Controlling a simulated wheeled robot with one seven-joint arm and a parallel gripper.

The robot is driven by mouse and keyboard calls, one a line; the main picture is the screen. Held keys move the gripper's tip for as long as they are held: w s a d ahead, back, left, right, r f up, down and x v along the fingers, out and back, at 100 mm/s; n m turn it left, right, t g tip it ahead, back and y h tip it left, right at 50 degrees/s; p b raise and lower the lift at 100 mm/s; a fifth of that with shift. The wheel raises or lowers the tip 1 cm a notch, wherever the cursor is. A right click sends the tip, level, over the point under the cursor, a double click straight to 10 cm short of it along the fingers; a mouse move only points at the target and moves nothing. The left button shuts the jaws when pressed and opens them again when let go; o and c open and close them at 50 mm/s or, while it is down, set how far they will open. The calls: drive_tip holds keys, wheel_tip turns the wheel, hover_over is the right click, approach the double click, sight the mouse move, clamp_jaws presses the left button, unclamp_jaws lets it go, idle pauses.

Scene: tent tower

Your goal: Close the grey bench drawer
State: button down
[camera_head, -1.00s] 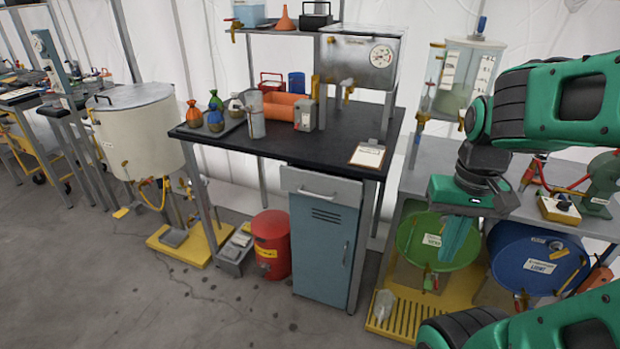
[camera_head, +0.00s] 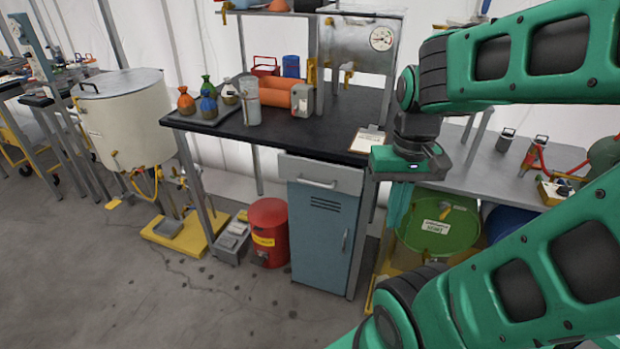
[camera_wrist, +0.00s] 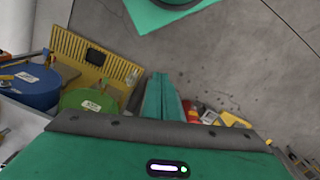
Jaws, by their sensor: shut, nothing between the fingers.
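The grey bench drawer (camera_head: 318,176) sits under the right end of the black bench top, above a blue cabinet door. It has a pale bar handle on its front. It seems to stick out a little past the cabinet; how far is hard to tell. My gripper (camera_head: 398,212) points down to the right of the drawer and cabinet, apart from them, in front of the green drum. In the wrist view my gripper's fingers (camera_wrist: 164,98) are together with nothing between them. The drawer cannot be made out in the wrist view.
A clipboard (camera_head: 367,141) lies at the bench's right corner. Bottles, orange cylinders and a gauge tank stand on the bench. A red bin (camera_head: 268,232) is left of the blue cabinet (camera_head: 322,235). A green drum (camera_head: 440,225) is at right. The floor in front is clear.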

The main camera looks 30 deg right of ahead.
drive_tip(key=n+t+h, duration=0.3)
drive_tip(key=n+h, duration=0.1)
drive_tip(key=n, duration=2.8)
approach(318, 175)
drive_tip(key=x, duration=0.2)
drive_tip(key=s+x, duration=0.1)
drive_tip(key=x, duration=0.4)
drive_tip(key=shift+s+a+f, duration=0.1)
drive_tip(key=shift+a+f, duration=0.15)
drive_tip(key=shift+f, duration=0.25)
